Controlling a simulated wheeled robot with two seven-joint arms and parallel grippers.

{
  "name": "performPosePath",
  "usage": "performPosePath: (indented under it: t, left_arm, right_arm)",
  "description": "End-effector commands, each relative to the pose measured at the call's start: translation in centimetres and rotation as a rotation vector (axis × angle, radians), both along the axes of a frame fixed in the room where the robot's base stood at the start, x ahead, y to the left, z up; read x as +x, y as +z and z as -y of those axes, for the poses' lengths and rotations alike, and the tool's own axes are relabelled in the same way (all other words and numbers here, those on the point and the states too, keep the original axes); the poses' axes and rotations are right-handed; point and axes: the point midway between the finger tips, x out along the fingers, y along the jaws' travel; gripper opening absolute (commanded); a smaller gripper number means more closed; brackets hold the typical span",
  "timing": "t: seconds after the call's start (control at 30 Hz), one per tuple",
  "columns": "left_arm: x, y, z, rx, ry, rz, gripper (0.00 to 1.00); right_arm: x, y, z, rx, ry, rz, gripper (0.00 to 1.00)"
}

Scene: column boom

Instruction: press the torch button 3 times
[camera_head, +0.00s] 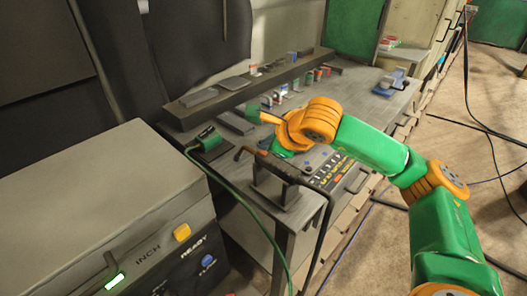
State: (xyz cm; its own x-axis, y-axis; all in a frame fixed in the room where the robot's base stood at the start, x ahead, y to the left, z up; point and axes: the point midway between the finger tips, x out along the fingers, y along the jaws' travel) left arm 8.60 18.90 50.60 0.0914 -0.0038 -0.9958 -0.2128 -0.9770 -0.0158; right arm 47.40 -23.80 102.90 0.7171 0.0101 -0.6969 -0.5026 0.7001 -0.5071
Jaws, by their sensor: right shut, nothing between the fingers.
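A black torch (272,163) with a curved neck rests on a small dark stand (275,193) at the near end of the grey bench, with a dark cable running down from it. I cannot make out its button. My right gripper (281,152) is just behind the torch's body, shut and empty, under my orange and green wrist. Its fingertips are mostly hidden, and I cannot tell whether it touches the torch. My left gripper is not in view.
A grey machine (90,190) at the lower left has a yellow button (181,232) and a blue one (207,261). A control panel (328,171) sits on the bench's near edge. A green cable (245,205) hangs in front. Small items line the back shelf (245,90).

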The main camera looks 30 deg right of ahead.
Motion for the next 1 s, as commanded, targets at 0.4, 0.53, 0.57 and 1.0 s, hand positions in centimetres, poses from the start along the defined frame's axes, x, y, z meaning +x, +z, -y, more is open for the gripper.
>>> performPosePath:
  t: [0.4,0.53,0.57,1.0]
  left_arm:
    - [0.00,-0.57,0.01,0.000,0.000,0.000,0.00]
    - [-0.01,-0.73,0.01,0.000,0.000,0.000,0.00]
    - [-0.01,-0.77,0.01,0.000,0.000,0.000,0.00]
    - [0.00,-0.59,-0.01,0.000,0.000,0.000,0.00]
  right_arm:
    - [0.00,-0.46,0.00,0.000,0.000,0.000,0.00]
    - [0.00,-0.58,-0.01,0.000,0.000,0.000,0.00]
    - [0.00,-0.61,0.00,0.000,0.000,0.000,0.00]
    - [0.00,-0.36,-0.01,0.000,0.000,0.000,0.00]
